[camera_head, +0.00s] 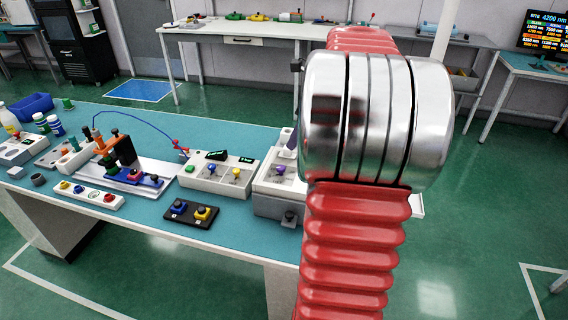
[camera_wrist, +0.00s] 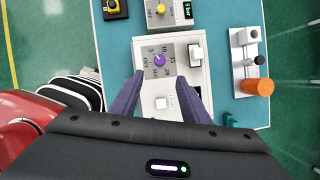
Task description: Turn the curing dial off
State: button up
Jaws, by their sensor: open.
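A purple dial (camera_wrist: 159,59) sits on a white box (camera_wrist: 142,46) in the wrist view, with OFF and number marks around it. Which mark it points at is too small to tell. The same dial (camera_head: 280,169) shows on the right-hand white box (camera_head: 262,182) in the head view, partly behind my arm. My gripper (camera_wrist: 160,77) is open and empty in the wrist view. Its two dark purple fingers reach over the box, one on each side and a little nearer than the dial, apart from it. Most of my gripper is hidden by my arm in the head view.
A white switch (camera_wrist: 196,53) and another light control (camera_wrist: 163,102) are on the same box. A two-knob box (camera_head: 218,175) stands to its left, with a black button pad (camera_head: 190,214) in front. An orange-capped device (camera_wrist: 257,87) stands to the right in the wrist view.

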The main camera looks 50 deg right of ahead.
aim_at(281, 166)
jog(key=x, duration=1.3)
jog(key=shift+c, duration=0.5)
jog(key=c, duration=1)
jog(key=shift+o, duration=0.2)
jog(key=shift+d+n, duration=0.1)
jog(key=shift+n, duration=0.4)
jog(key=n+y, duration=0.1)
jog(key=n, duration=0.3)
jog(key=shift+w+d+g+y, duration=0.15)
jog(key=shift+d+g+y, duration=0.05)
jog(key=shift+g+y, duration=0.2)
jog(key=n, duration=0.2)
jog(key=n+g+y, duration=0.1)
jog(key=n, duration=0.1)
jog(key=n+g, duration=0.1)
jog(key=n, duration=0.2)
jog(key=shift+w+d, duration=0.1)
jog(key=shift+w, duration=0.2)
jog(key=shift+r, duration=0.1)
